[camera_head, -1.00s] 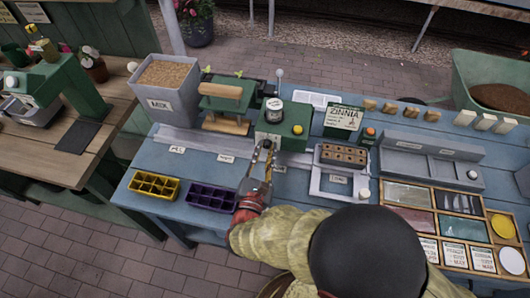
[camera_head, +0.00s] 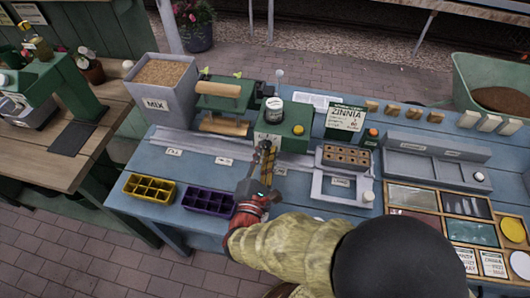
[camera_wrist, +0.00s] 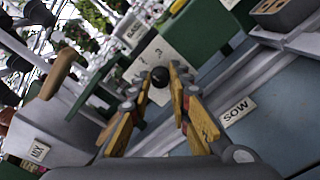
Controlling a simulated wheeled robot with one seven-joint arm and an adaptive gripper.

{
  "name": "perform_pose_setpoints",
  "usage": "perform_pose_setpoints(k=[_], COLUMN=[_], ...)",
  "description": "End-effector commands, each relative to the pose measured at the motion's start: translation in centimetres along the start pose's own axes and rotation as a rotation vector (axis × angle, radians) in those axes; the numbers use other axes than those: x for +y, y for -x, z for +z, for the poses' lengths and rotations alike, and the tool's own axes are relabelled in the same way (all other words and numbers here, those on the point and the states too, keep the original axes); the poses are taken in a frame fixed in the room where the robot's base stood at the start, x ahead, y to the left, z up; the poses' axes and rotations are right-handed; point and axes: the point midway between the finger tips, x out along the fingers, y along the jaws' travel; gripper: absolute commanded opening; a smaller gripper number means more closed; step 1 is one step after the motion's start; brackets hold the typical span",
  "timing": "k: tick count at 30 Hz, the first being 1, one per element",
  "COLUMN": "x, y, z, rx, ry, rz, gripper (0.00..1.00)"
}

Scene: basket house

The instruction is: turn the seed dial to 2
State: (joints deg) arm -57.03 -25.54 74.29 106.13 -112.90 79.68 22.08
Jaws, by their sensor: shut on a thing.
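The seed dial is a small black knob (camera_wrist: 160,76) on a white number plate (camera_wrist: 146,62), on the front of the green seeder box (camera_head: 293,129). In the wrist view the knob sits between my fingertips. My gripper (camera_head: 264,150) is shut on it, and it also shows in the wrist view (camera_wrist: 160,82) with its yellow-sided fingers on either side of the knob. Some small numerals show on the plate, but I cannot read which one the dial points to. In the head view my gripper mostly hides the dial.
A jar (camera_head: 272,110) and a yellow button (camera_head: 298,130) are on top of the seeder box. The MIX bin (camera_head: 158,104) and a wooden-handled press (camera_head: 222,104) stand to its left. A SOW tray holder (camera_head: 342,188) is at right. Yellow (camera_head: 150,187) and purple (camera_head: 208,201) trays lie in front.

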Motion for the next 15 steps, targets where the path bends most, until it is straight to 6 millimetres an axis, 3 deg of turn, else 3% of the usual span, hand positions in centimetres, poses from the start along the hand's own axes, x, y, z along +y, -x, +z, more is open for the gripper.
perform_pose_setpoints(k=[7,8,15], x=[-0.04,-0.04,-0.03], y=[0.0,0.0,0.0], z=[0.01,0.01,0.0], rx=[0.0,0.0,0.0], ry=[0.001,0.001,0.002], rz=[-0.001,-0.001,0.0], gripper=[0.0,0.2,0.34])
